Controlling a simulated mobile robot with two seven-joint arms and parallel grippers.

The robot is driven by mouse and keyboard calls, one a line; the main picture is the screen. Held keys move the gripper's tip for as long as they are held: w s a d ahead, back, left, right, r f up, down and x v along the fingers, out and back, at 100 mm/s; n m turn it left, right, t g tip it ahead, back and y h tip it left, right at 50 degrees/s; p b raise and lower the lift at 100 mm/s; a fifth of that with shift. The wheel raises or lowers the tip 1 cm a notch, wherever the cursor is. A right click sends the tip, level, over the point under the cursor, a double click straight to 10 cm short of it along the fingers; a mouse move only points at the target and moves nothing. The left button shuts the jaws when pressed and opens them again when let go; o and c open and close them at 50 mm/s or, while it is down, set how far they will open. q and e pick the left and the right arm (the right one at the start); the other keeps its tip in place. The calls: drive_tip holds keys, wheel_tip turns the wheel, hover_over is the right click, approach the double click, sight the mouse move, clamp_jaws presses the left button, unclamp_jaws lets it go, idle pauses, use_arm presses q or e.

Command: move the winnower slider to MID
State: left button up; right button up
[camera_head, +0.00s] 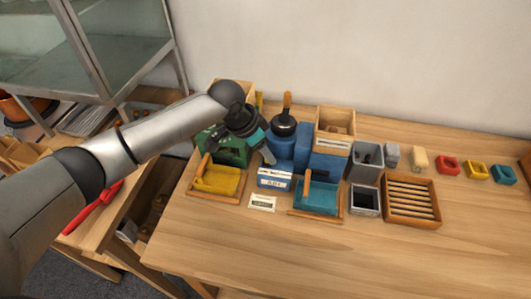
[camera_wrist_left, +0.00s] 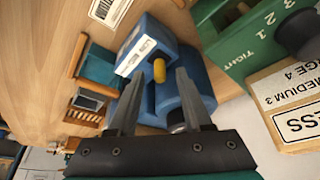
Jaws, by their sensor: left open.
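The winnower appears to be the blue machine (camera_head: 284,146), with a white label plate (camera_head: 274,181) on its front. It also shows in the left wrist view (camera_wrist_left: 197,75). There a short yellow knob (camera_wrist_left: 159,70), apparently the slider, stands beside the white label strip (camera_wrist_left: 136,55). I cannot read which mark the knob is at. My left gripper (camera_head: 268,156) is over the front of the blue machine. In the left wrist view its fingers (camera_wrist_left: 160,76) are open, one on each side of the knob in the picture; contact is not clear. My right gripper is not in view.
A green machine (camera_wrist_left: 262,38) with a numbered dial stands left of the winnower. A yellow tray (camera_head: 220,180) and a teal tray (camera_head: 318,197) lie in front. A grey bin (camera_head: 366,162) and slatted wooden box (camera_head: 411,202) stand right. The table's front is clear.

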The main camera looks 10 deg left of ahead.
use_arm(q)
drive_tip(key=shift+w+d+f, duration=0.15)
drive_tip(key=shift+f, duration=0.3)
clamp_jaws()
idle(1.2)
